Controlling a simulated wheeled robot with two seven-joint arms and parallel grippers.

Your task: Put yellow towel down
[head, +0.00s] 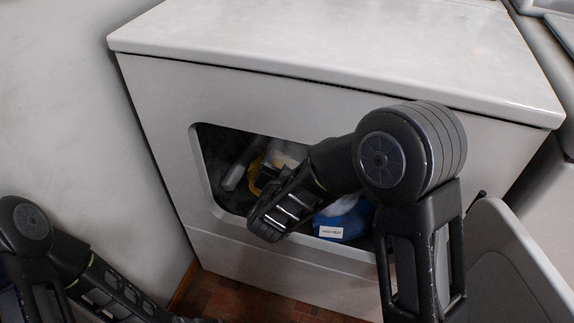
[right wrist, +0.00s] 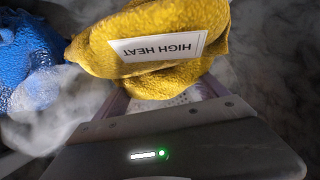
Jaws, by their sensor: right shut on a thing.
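The yellow towel (right wrist: 150,45) fills the top middle of the right wrist view, with a white "HIGH HEAT" label upside down on it. My right gripper (right wrist: 162,92) is shut on its lower part. In the head view, my right arm reaches into the opening of a white dryer-like machine (head: 160,100). Only a bit of the yellow towel (head: 254,172) shows there, behind the gripper. Whether the towel touches the surface under it cannot be told. My left arm is low at the left, outside the machine; its fingertips are not clearly seen.
A blue towel (head: 345,221) with a white label lies in the opening, right of my right wrist; it also shows in the right wrist view (right wrist: 30,60). An open door (head: 510,260) stands at the right. Whitish haze hangs inside. The opening's rim surrounds my forearm.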

